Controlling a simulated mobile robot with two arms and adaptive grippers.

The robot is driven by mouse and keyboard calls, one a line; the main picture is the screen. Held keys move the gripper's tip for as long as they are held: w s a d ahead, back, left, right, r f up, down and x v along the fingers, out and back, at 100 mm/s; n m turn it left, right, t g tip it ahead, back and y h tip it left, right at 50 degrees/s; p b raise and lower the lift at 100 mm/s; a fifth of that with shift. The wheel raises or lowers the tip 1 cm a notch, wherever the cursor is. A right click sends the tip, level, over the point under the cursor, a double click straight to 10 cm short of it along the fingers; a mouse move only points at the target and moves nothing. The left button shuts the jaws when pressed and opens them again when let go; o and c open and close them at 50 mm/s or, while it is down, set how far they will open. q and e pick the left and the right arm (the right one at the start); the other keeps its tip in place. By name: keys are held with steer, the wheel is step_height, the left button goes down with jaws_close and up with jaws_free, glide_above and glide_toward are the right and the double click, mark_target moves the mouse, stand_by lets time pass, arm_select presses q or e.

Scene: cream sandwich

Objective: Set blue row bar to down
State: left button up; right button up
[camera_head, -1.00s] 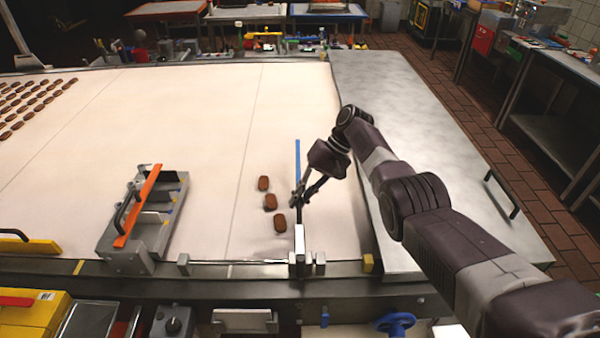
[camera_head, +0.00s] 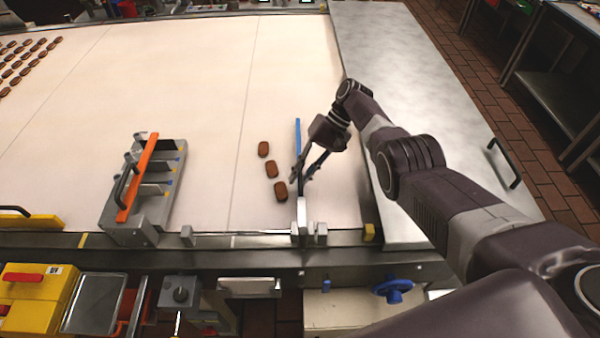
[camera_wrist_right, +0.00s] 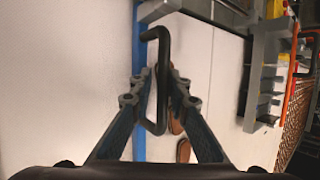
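The blue row bar (camera_head: 298,136) is a thin blue strip running lengthwise over the pale belt, with its near end at a white bracket (camera_head: 302,213) on the front rail. I cannot tell its exact height above the belt. Its black handle (camera_wrist_right: 162,45) shows in the right wrist view, beside the blue strip (camera_wrist_right: 139,40). My right gripper (camera_head: 299,184) is at the bar's near part. In the right wrist view its fingers (camera_wrist_right: 158,92) stand on both sides of the handle, apart and open. My left gripper is not in view.
Several brown biscuits (camera_head: 271,169) lie just left of the bar. A grey device with an orange bar (camera_head: 137,178) stands further left. A steel table top (camera_head: 390,60) is at right. A blue handwheel (camera_head: 394,289) is below the front rail.

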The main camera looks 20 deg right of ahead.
steer(key=shift+o, duration=0.8)
steer(key=shift+w, duration=0.15)
steer(key=v, duration=0.7)
steer(key=shift+r, duration=0.2)
steer(key=shift+w+d, duration=0.1)
steer(key=shift+d, duration=0.05)
